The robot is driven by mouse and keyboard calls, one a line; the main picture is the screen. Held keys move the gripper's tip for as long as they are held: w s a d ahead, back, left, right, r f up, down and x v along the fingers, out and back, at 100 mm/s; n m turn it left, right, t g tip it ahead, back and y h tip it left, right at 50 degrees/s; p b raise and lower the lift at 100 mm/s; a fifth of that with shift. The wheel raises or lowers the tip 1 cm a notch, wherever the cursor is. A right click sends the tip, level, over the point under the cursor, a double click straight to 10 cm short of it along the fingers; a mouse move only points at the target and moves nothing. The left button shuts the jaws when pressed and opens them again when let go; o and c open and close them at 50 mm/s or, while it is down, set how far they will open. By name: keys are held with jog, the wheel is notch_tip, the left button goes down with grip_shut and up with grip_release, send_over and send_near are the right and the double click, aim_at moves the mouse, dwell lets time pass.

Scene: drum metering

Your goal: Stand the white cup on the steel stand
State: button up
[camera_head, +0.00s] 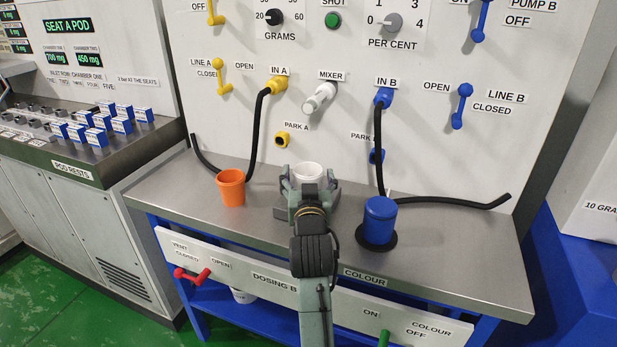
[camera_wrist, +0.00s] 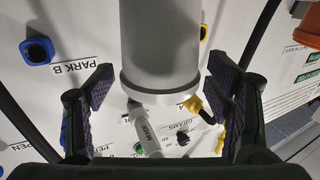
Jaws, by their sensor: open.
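The white cup (camera_head: 308,170) is upright below the mixer spout at the back of the steel worktop. In the wrist view it is a wide, shaded grey-white cylinder (camera_wrist: 160,45) running out of the top edge. My gripper (camera_head: 309,184) reaches to it with one finger on each side. In the wrist view my gripper (camera_wrist: 162,100) is open, with a gap between each pad and the cup. My gripper and wrist hide the cup's lower part in the head view. I cannot make out the steel stand or what the cup rests on.
An orange cup (camera_head: 231,187) stands left on the worktop (camera_head: 455,250). A blue cup (camera_head: 380,220) stands on a black disc at right. Black hoses hang from IN A and IN B. The mixer spout (camera_head: 320,98) juts out above the white cup.

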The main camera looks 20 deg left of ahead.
jog(key=shift+r, duration=0.1)
jog(key=shift+s+r, duration=0.1)
jog(key=shift+r, duration=0.05)
jog(key=p+v, duration=0.7)
jog(key=v, duration=0.4)
jog(key=shift+s+p, duration=0.35)
jog(key=shift+d, duration=0.15)
